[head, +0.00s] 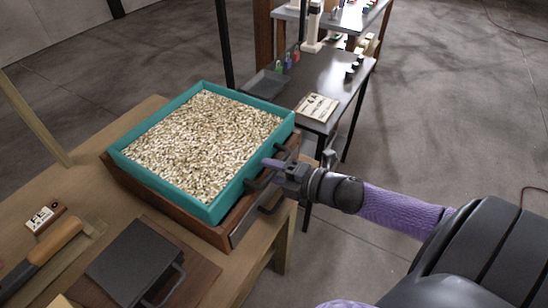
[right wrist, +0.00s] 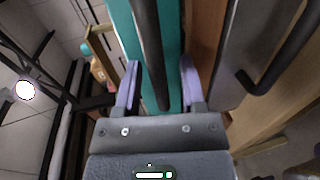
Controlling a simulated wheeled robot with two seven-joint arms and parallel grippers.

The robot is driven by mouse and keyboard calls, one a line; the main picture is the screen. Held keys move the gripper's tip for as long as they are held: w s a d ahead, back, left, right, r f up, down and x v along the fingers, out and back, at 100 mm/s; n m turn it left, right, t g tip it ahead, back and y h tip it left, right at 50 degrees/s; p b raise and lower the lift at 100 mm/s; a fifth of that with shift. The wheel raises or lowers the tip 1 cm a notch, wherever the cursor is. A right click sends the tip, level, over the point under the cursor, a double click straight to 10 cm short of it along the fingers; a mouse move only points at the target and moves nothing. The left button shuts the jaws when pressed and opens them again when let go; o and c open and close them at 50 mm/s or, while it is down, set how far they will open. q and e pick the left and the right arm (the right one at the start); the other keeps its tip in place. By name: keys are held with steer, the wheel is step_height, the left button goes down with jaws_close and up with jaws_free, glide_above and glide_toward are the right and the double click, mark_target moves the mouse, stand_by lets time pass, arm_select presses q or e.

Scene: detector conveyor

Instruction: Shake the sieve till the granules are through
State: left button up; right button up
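The teal sieve (head: 172,192) is a square box filled with pale beige granules (head: 200,140). It sits on a brown wooden box (head: 150,208) on the table. A dark handle (head: 253,185) is on the sieve's right side. My right gripper (head: 274,168) is at this handle. In the right wrist view, the two purple fingers of the right gripper (right wrist: 158,80) are spread apart, with the dark bar of the handle (right wrist: 150,50) between them and space on both sides. The teal wall (right wrist: 172,40) is behind the bar. My left gripper is not in view.
A second dark handle (head: 274,203) is on the brown box below the sieve's handle. A dark flat box (head: 130,262), a wooden-handled tool (head: 55,243) and a label block (head: 43,219) lie on the table (head: 282,243). A dark side table (head: 335,75) stands behind.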

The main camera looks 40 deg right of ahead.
steer(key=p+v, duration=0.2)
steer(key=v, duration=0.8)
steer(key=shift+p, duration=0.35)
steer(key=shift+a, duration=0.1)
